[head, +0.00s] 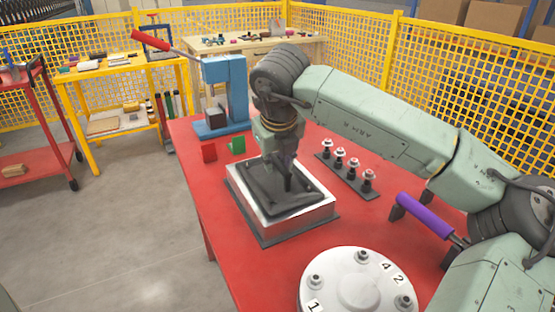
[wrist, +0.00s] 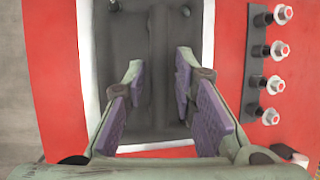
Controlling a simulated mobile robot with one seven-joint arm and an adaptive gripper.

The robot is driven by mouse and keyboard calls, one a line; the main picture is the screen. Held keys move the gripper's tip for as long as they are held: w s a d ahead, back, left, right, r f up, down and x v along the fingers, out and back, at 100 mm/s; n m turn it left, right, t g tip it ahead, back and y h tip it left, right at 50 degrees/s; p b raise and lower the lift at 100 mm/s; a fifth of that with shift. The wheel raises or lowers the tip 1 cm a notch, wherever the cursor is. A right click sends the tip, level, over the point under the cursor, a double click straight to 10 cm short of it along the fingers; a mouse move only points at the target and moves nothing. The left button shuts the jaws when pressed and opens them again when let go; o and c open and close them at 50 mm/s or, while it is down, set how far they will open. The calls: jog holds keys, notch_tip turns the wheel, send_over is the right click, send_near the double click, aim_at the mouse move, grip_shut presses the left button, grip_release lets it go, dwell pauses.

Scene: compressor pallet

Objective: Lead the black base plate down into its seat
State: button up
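The black base plate (head: 268,203) lies within the bright rim of a silver box-shaped seat (head: 292,220) on the red table. In the head view it looks roughly level with the rim; I cannot tell whether it rests fully on the bottom. In the wrist view the dark plate (wrist: 125,50) shows a long raised rib down its middle, with the pale rim (wrist: 207,40) around it. My gripper (head: 287,183) is low over the plate. In the wrist view my gripper (wrist: 160,85) has its purple-padded fingers apart on either side of the rib, with visible gaps.
A rack of several bolts (head: 346,175) stands right of the seat. A round numbered flange (head: 357,285) is in front, and a purple-handled tool (head: 425,215) lies at the right. A blue press (head: 222,95) and red and green blocks (head: 237,146) stand behind.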

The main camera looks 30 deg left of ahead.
jog(key=shift+o, duration=1.2)
jog(key=shift+f, duration=0.1)
jog(key=v, duration=1.2)
